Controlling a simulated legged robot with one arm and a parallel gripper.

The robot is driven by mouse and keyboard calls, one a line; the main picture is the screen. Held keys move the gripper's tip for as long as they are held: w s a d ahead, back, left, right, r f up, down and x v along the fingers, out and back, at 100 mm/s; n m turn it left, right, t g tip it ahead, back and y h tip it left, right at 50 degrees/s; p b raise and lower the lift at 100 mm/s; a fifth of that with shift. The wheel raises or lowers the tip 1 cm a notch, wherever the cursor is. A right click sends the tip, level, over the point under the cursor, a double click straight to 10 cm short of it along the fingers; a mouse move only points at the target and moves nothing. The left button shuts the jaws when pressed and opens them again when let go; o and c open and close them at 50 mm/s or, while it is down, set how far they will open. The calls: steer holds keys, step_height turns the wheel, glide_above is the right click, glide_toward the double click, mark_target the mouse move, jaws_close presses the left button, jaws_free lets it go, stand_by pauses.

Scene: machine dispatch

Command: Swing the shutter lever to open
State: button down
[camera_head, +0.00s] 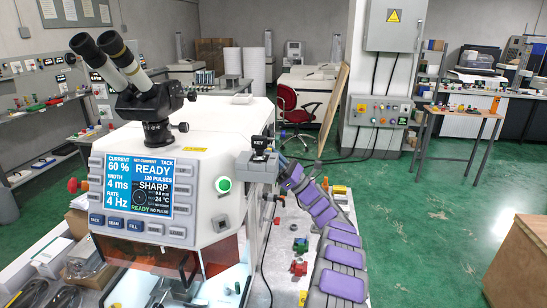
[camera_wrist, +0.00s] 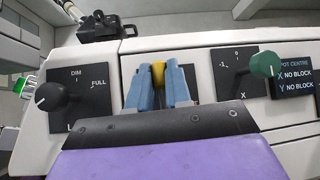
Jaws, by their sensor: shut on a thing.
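My gripper (camera_wrist: 158,88) is shut on a yellow-tipped lever (camera_wrist: 158,70) on the machine's white side panel. Its blue fingers stand on both sides of the yellow tip. The dark plate behind this lever is mostly hidden by the fingers, so I cannot read its label or the lever's exact angle. In the head view, my purple arm reaches up to the right side of the white machine (camera_head: 215,118), and my gripper (camera_head: 282,167) is small there; the lever cannot be made out.
Left of my gripper is a black-knobbed lever (camera_wrist: 52,97) on a DIM/FULL plate. To the right is a green-knobbed lever (camera_wrist: 264,65) on an X plate. A KEY block (camera_head: 258,146) sits on the machine above my gripper. Small coloured parts (camera_head: 299,267) lie on the bench.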

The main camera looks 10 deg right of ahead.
steer(key=shift+f, duration=0.1)
steer(key=c, duration=1.3)
jaws_free()
steer(key=shift+w+a+f, duration=0.1)
steer(key=shift+w, duration=0.1)
steer(key=shift+o, duration=1.1)
steer(key=shift+s, duration=0.1)
steer(key=v, duration=1.7)
steer(key=shift+b, duration=0.35)
